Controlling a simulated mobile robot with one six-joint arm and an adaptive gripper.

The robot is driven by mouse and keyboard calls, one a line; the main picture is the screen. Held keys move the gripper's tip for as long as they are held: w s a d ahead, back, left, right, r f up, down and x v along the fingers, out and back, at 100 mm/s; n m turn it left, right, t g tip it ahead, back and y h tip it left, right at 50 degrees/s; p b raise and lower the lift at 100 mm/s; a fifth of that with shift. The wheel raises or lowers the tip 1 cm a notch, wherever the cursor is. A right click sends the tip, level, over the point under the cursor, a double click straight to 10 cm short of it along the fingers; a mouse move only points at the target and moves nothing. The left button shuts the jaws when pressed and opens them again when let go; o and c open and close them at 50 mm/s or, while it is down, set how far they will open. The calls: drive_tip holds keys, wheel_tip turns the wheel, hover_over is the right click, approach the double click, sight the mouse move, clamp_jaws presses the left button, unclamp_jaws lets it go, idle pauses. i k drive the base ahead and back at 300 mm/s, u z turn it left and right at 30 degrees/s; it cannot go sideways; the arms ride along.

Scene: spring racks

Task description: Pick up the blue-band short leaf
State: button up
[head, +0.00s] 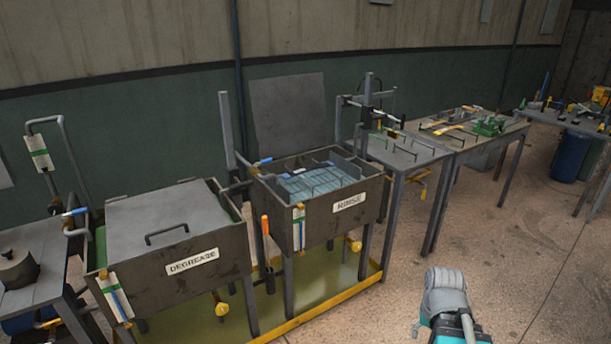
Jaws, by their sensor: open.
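I cannot make out a blue-band short leaf for certain in the head view. Long thin yellow and brown pieces (448,128) lie on the far table beside a green fixture, too small to tell apart. Part of my arm shows at the bottom right, over bare floor and apart from the tanks and tables. My gripper is not visible.
A grey table (405,160) with dark racks stands right of the RINSE tank. The green fixture (488,125) is on the table beyond. A yellow-edged drip tray (325,309) lies under the tanks. A blue barrel (569,157) stands far right. Floor (510,235) is clear at right.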

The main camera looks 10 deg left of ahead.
sight(286, 176)
drive_tip(key=k, duration=0.45)
drive_tip(key=u, duration=0.5)
drive_tip(key=i, duration=0.85)
drive_tip(key=u, duration=0.6)
drive_tip(key=i, duration=1.85)
drive_tip(key=z, duration=0.8)
